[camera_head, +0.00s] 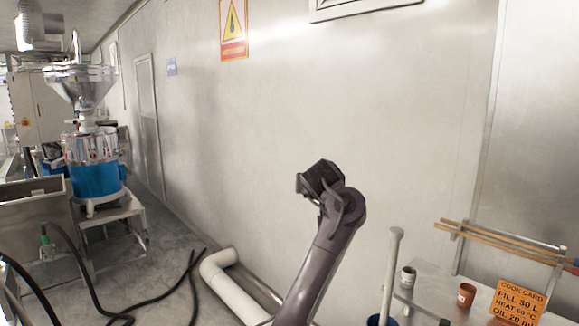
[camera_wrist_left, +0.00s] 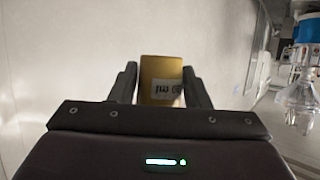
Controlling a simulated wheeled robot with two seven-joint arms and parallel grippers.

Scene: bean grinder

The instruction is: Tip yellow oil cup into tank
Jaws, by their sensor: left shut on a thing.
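My left gripper (camera_wrist_left: 160,82) is shut on a yellow cup (camera_wrist_left: 160,68) with a pale printed label, seen in the left wrist view. The label and the background grinder both appear upside down there. The cup's mouth and contents cannot be made out. In the head view a dark arm of mine rises in front of the wall; the yellow cup cannot be seen there. An open metal tank (camera_head: 38,213) stands at the far left; I cannot tell if it is the task's tank. My right gripper is not in view.
A blue grinder (camera_head: 95,178) with a metal hopper stands at left. Dark hoses (camera_head: 90,300) and a white pipe (camera_head: 225,275) lie on the floor. At right, a metal table (camera_head: 440,280) holds a pale cup (camera_head: 408,277), an orange-brown cup (camera_head: 466,296) and an orange card (camera_head: 518,302).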

